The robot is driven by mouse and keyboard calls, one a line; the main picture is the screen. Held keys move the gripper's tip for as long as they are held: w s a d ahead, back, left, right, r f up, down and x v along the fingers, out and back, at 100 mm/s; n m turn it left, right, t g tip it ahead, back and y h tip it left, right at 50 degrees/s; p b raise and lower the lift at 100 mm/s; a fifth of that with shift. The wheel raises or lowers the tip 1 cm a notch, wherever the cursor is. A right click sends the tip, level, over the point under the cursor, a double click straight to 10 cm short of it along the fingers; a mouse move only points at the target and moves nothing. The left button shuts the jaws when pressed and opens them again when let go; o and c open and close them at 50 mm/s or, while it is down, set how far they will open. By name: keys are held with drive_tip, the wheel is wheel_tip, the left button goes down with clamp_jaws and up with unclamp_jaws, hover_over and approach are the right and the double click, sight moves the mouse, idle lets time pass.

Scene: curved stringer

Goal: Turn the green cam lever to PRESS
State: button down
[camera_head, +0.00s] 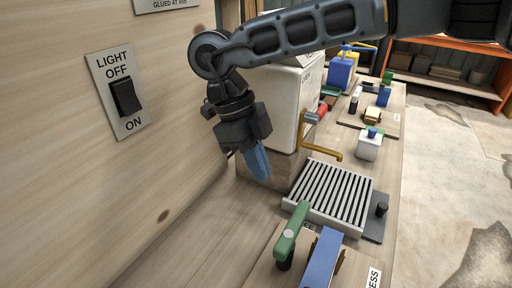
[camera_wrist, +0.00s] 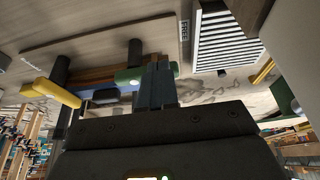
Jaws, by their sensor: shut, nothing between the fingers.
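The green cam lever (camera_head: 292,230) stands on a dark post on a wooden board at the front of the bench. Its arm points away toward the slatted grey grille. A partly visible label (camera_head: 374,277) reading "ESS" lies to the right, beyond a blue bar (camera_head: 323,258). My gripper (camera_head: 261,168) has its blue fingers together and empty, above the bench, behind and left of the lever, apart from it. In the wrist view the fingers (camera_wrist: 158,86) overlap the green lever (camera_wrist: 128,77) in line of sight. A "FREE" label (camera_wrist: 184,30) shows near the grille there.
The slatted grille (camera_head: 330,195) lies just beyond the lever. A white machine (camera_head: 275,100) with an orange crank (camera_head: 323,150) stands behind my gripper. A wooden wall with a light switch (camera_head: 126,97) is on the left. Bench in front of the wall is clear.

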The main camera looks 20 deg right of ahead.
sight(293, 228)
drive_tip(key=s+d+f+p, duration=0.2)
drive_tip(key=s+d+f, duration=0.1)
drive_tip(key=s+f, duration=0.1)
drive_tip(key=shift+s+d+f, duration=0.15)
drive_tip(key=shift+s, duration=0.2)
